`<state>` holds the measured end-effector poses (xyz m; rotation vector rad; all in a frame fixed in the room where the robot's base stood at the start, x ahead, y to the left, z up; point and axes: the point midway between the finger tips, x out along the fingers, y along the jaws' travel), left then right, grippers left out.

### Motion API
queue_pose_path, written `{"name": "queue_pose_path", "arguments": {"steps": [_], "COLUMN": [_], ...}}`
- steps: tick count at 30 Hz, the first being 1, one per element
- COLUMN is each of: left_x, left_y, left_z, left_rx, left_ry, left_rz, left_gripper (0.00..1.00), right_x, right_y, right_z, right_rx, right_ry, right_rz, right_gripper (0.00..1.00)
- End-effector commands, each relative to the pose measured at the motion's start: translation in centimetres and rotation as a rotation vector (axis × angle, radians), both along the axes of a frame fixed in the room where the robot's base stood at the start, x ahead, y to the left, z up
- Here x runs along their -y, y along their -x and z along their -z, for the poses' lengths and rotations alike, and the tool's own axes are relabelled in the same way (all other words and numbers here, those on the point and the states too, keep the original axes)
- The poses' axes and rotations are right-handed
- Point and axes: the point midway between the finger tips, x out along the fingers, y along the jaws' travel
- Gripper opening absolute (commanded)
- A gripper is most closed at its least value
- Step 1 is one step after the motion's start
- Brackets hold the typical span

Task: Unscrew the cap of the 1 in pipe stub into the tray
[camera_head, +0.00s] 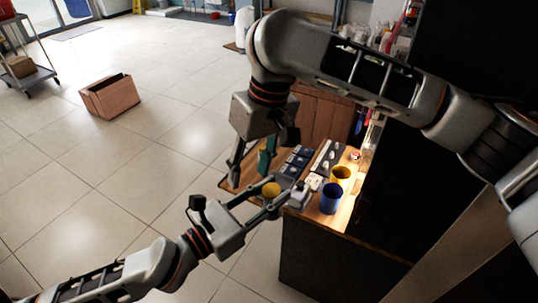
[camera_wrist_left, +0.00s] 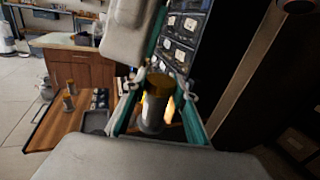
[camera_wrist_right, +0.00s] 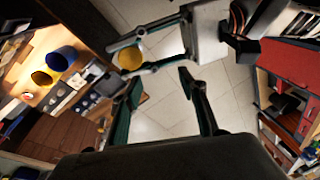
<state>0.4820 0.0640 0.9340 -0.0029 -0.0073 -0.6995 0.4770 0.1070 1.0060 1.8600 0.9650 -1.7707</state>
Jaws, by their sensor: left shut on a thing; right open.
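My left gripper (camera_head: 276,197) is shut on the pipe stub, whose yellow cap (camera_head: 271,189) points up between the fingers. In the left wrist view the stub's grey body (camera_wrist_left: 152,118) stands roughly upright between the fingers, with the brass-yellow cap (camera_wrist_left: 158,84) on top. My right gripper (camera_head: 250,170) is open and empty, pointing down above and behind the capped stub. In the right wrist view the cap (camera_wrist_right: 131,59) lies beyond the open right fingers (camera_wrist_right: 160,82), apart from them.
A blue cup (camera_head: 331,199) and a yellow cup (camera_head: 342,173) stand on the wooden bench to the right. Dark panels with small parts (camera_head: 298,160) lie behind the stub. A dark cabinet side (camera_head: 420,190) bounds the right. Open tiled floor lies left.

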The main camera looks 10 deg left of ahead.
Motion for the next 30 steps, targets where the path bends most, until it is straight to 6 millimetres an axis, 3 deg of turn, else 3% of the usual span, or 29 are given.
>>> {"name": "queue_pose_path", "arguments": {"steps": [6,12,30], "left_x": [0.0,0.0,0.0], "left_y": [0.0,0.0,0.0], "left_z": [-0.3,-0.3,-0.3], "left_rx": [0.005,0.005,0.005], "left_ry": [0.002,0.002,0.002], "left_rz": [0.001,0.001,0.001], "left_gripper": [0.00,0.00,0.00], "right_x": [2.8,3.7,3.8], "right_y": [-0.4,-0.5,-0.4], "right_z": [-2.6,-3.2,3.8], "right_rx": [0.041,0.048,0.047], "right_ry": [0.165,0.218,0.217], "right_rz": [-0.029,-0.037,-0.038], "right_gripper": [0.42,0.42,0.42]}}
